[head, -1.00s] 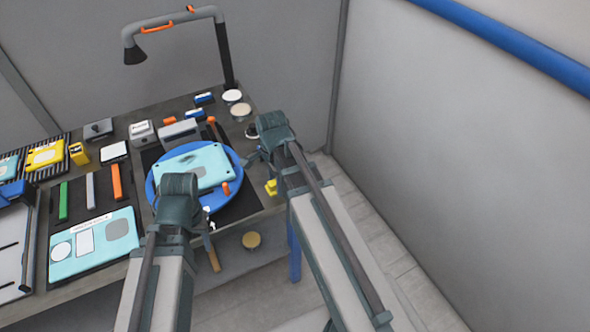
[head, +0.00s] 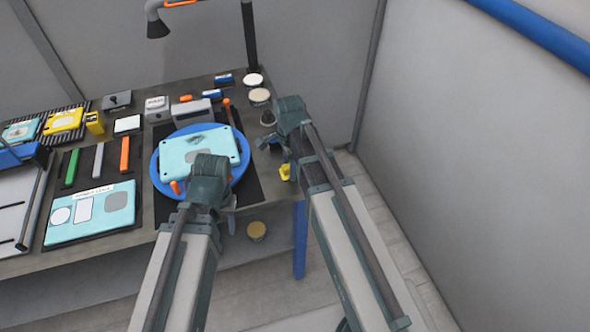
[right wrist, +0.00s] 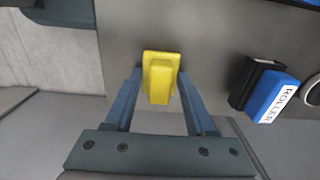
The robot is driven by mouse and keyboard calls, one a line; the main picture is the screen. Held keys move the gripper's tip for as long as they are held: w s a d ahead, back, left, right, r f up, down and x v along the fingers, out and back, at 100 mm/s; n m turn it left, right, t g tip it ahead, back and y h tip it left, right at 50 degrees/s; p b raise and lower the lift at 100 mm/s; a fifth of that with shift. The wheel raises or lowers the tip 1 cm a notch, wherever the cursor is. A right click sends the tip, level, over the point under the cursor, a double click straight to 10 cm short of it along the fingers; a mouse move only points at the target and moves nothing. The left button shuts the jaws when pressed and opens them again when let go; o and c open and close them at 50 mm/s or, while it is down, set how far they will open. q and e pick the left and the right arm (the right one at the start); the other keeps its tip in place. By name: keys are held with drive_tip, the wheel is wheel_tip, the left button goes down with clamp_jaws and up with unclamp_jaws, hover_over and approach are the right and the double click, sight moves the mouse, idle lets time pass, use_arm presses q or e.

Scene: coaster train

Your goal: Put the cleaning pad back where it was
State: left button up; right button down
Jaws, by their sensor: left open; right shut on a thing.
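A small yellow block with a raised grip, which looks like the cleaning pad (right wrist: 160,78), sits between the fingers of my right gripper (right wrist: 161,80) in the right wrist view. In the head view the yellow pad (head: 286,172) shows below my right gripper (head: 283,152), near the right edge of the table (head: 262,195). My right gripper is shut on it. I cannot tell whether the pad touches the table. My left gripper (head: 228,212) is open near the table's front edge, in front of the blue round plate (head: 158,155). Its fingertips are partly hidden.
A light-blue tablet-like case (head: 190,150) lies on the plate. A blue-and-black roller block (right wrist: 264,90) is right of the pad in the right wrist view. Round pads (head: 260,96) stand at the back right. A lamp (head: 158,28) rises behind. Floor lies open right of the table.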

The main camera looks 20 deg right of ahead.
drive_tip(key=shift+a+r, duration=0.1)
drive_tip(key=shift+f, duration=0.25)
drive_tip(key=shift+c, duration=1.1)
unclamp_jaws()
drive_tip(key=shift+r, duration=0.1)
drive_tip(key=shift+r, duration=0.1)
wheel_tip(320, 180, up, 12)
drive_tip(key=p, duration=1.2)
drive_tip(key=s+a+n, duration=0.5)
drive_tip(key=s+n, duration=0.2)
drive_tip(key=n, duration=0.3)
drive_tip(key=s+a+n+h, duration=0.1)
drive_tip(key=s+a+n, duration=0.4)
drive_tip(key=n, duration=0.6)
drive_tip(key=shift+s+a, duration=0.2)
drive_tip(key=shift+s, duration=0.95)
